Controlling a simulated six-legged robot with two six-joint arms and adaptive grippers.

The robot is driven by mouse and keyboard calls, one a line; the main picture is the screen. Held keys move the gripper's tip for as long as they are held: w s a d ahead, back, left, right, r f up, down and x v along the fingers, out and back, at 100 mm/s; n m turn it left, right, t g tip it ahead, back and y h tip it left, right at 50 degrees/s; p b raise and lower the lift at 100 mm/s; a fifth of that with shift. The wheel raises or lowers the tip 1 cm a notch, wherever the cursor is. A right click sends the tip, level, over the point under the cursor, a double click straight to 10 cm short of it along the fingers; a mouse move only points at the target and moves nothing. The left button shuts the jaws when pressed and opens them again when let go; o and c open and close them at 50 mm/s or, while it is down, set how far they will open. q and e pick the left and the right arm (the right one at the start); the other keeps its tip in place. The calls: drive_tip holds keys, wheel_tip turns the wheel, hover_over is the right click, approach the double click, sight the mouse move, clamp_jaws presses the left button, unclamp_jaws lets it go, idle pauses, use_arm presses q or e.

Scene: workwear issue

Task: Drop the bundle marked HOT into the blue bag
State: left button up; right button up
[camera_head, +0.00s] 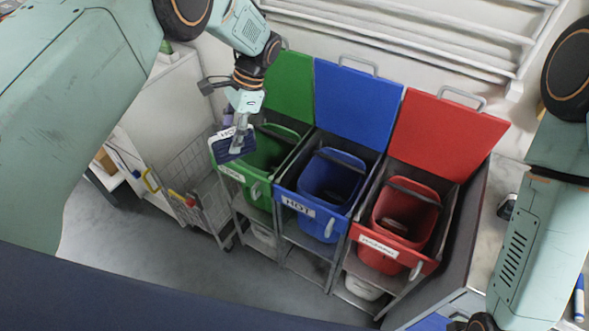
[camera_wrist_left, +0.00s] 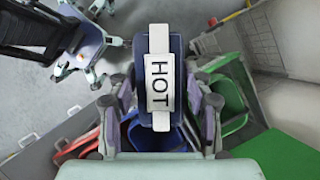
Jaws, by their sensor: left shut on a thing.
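The bundle marked HOT (camera_head: 236,146) is dark blue with a white label band. My left gripper (camera_head: 240,140) is shut on it and holds it up near the green bag's left edge. In the left wrist view the bundle (camera_wrist_left: 160,120) sits between the fingers of my left gripper (camera_wrist_left: 163,108), its HOT label facing the camera. The blue bag (camera_head: 346,157) stands open in the middle of the row, its frame labelled HOT, to the right of the held bundle. Part of the blue bag (camera_wrist_left: 138,137) shows behind the bundle in the left wrist view. My right gripper is not seen.
A green bag (camera_head: 262,172) stands left of the blue one and a red bag (camera_head: 421,206) right of it. Their raised lids stand behind. A wire trolley (camera_head: 190,175) is at the left. A drying rack (camera_head: 400,35) hangs on the wall.

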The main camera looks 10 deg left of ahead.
use_arm(q)
drive_tip(key=s+d+f+n+g+h+b, duration=0.1)
drive_tip(key=s+d+f+n+b, duration=0.2)
drive_tip(key=s+f+n+b, duration=0.2)
drive_tip(key=s+d+f+n+h+b, duration=0.2)
drive_tip(key=s+d+f+n+b, duration=0.2)
drive_tip(key=s+f+b, duration=0.7)
drive_tip(key=f+b, duration=0.1)
drive_tip(key=b, duration=0.4)
drive_tip(key=shift+s+n+g+h+b, duration=0.2)
drive_tip(key=shift+n+g+h+b, duration=0.1)
drive_tip(key=shift+n+g+b, duration=0.1)
